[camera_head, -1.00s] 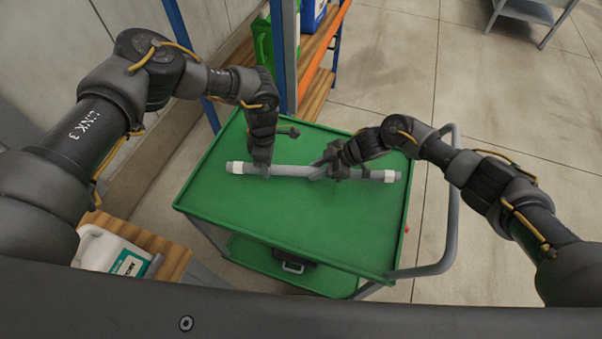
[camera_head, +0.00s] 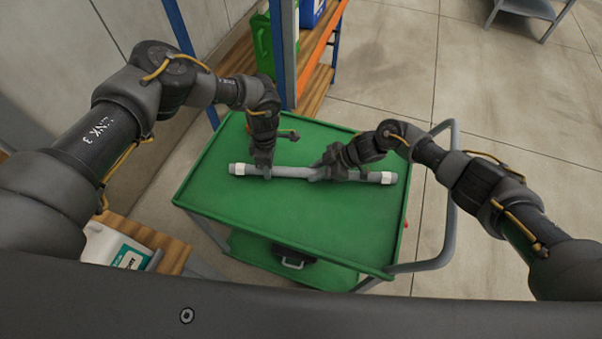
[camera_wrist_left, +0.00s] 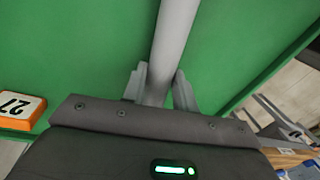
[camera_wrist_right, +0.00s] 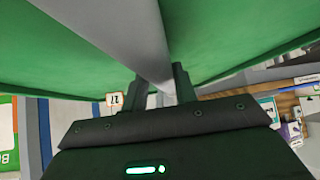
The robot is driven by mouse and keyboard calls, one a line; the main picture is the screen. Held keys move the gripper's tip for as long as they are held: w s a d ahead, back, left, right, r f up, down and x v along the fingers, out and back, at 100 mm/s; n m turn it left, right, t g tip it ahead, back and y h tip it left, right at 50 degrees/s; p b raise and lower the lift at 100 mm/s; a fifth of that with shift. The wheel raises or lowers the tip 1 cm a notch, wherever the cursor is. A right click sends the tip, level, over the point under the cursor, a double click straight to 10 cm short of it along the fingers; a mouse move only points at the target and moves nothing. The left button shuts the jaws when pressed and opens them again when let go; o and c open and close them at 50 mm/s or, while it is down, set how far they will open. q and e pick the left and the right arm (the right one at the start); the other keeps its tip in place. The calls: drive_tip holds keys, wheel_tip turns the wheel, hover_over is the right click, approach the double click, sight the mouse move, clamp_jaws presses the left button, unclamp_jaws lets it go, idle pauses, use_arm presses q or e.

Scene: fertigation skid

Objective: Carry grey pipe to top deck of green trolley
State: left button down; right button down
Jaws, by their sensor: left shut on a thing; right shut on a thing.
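The grey pipe (camera_head: 290,171) with white bands near both ends lies level over the top deck of the green trolley (camera_head: 330,227). From the head view I cannot tell whether it touches the deck or hangs just above it. My left gripper (camera_head: 266,173) is shut on the pipe near its left end; the left wrist view shows the pipe (camera_wrist_left: 174,40) between its fingers (camera_wrist_left: 160,88). My right gripper (camera_head: 318,172) is shut on the pipe right of its middle; the right wrist view shows the pipe (camera_wrist_right: 140,35) between its fingers (camera_wrist_right: 165,85).
A shelf rack (camera_head: 318,60) with a green canister (camera_head: 263,45) stands behind the trolley. Open floor lies to the right.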

use_arm(q)
drive_tip(key=shift+f, duration=0.3)
use_arm(e)
drive_tip(key=shift+w+f, duration=0.1)
use_arm(q)
drive_tip(key=c, duration=1.5)
unclamp_jaws()
drive_tip(key=shift+s+f, duration=0.1)
drive_tip(key=shift+f, duration=0.05)
use_arm(e)
drive_tip(key=c, duration=1.5)
unclamp_jaws()
drive_tip(key=shift+f, duration=0.15)
use_arm(q)
drive_tip(key=o, duration=0.4)
use_arm(e)
drive_tip(key=o, duration=0.4)
use_arm(q)
wheel_tip(320, 180, up, 12)
drive_tip(key=w, duration=0.2)
use_arm(e)
drive_tip(key=v, duration=1.2)
